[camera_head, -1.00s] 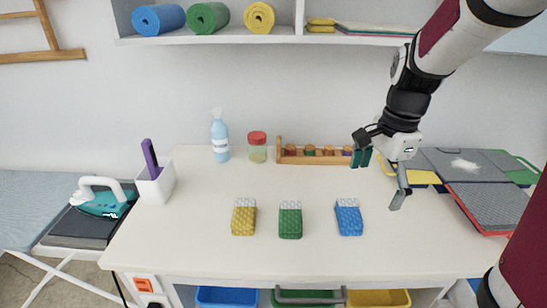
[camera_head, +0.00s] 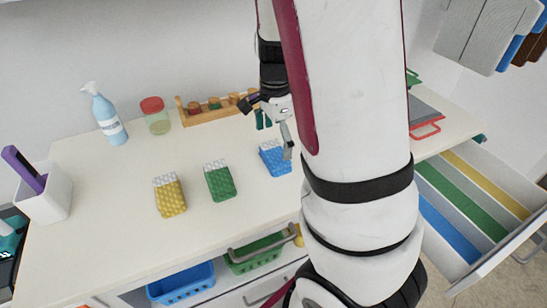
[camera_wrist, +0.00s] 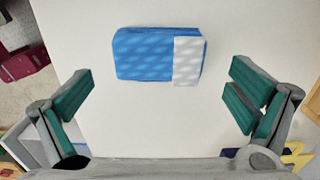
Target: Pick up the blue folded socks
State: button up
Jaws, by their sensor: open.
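The blue folded socks (camera_head: 274,158) lie on the white table, with a white band at one end. In the wrist view the blue folded socks (camera_wrist: 145,54) lie flat ahead of my fingers, slightly left of the middle. My gripper (camera_head: 274,129) is open and empty, above the table by the blue socks. In the wrist view its green-padded fingers (camera_wrist: 158,98) are spread wide to both sides, with the socks beyond the tips and not touched. My arm hides part of the table to the right in the head view.
Green folded socks (camera_head: 220,181) and yellow folded socks (camera_head: 170,196) lie left of the blue ones. A wooden rack (camera_head: 212,115), a red-lidded jar (camera_head: 156,117) and a spray bottle (camera_head: 106,117) stand behind. An open drawer (camera_head: 482,263) with coloured strips is at the right.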

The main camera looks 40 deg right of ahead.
aim_at(275, 151)
notch_tip(275, 151, down, 5)
jog(key=shift+f+b, duration=0.1)
jog(key=shift+b, duration=0.35)
jog(key=c, duration=1)
